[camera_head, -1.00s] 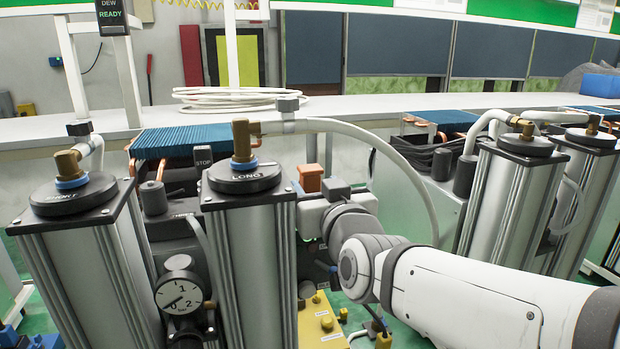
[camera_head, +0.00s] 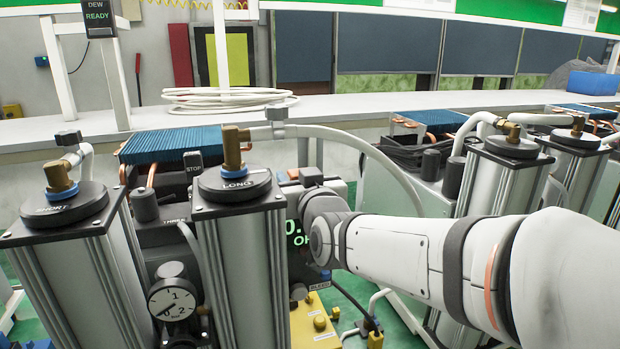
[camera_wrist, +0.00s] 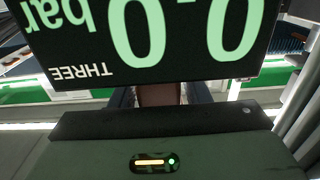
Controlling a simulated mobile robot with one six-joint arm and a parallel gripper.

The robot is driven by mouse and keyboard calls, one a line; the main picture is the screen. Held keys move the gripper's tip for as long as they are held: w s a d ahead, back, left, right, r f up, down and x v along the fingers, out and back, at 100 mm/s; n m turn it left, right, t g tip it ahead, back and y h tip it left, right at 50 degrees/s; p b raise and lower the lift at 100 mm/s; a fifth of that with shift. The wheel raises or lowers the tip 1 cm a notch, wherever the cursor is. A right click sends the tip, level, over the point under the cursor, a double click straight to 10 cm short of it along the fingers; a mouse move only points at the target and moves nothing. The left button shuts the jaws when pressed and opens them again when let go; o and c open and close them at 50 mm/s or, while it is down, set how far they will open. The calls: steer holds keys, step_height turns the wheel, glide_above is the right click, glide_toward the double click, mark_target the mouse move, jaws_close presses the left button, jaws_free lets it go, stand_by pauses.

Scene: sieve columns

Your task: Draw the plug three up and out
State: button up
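In the wrist view, a brown block, likely plug three (camera_wrist: 158,95), shows between the two dark fingers of my gripper (camera_wrist: 158,101). Only a short piece of it shows, and the fingers sit close on both sides. I cannot tell if they press on it. A black display (camera_wrist: 150,62) reading 0.0 bar and THREE hangs close in front of the camera, upside down, and hides the upper part. In the head view, my wrist is just right of the column marked LONG (camera_head: 240,255); the fingers and plug are not clearly visible there.
The column marked SHORT (camera_head: 75,265) and a pressure gauge (camera_head: 173,300) stand at left. A white hose (camera_head: 370,150) arches over behind my arm. A yellow box (camera_head: 313,325) lies below. More columns (camera_head: 500,195) stand at right.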

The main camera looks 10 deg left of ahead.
jaws_close()
steer(key=shift+r+p, duration=0.3)
steer(key=shift+r, duration=1.6)
steer(key=shift+o, duration=1.4)
jaws_free()
steer(key=shift+f, duration=0.1)
steer(key=shift+s+d, duration=0.15)
steer(key=b+v, duration=0.1)
steer(key=v, duration=0.6)
steer(key=shift+s+b, duration=0.2)
steer(key=shift+b, duration=0.1)
steer(key=shift+d, duration=0.1)
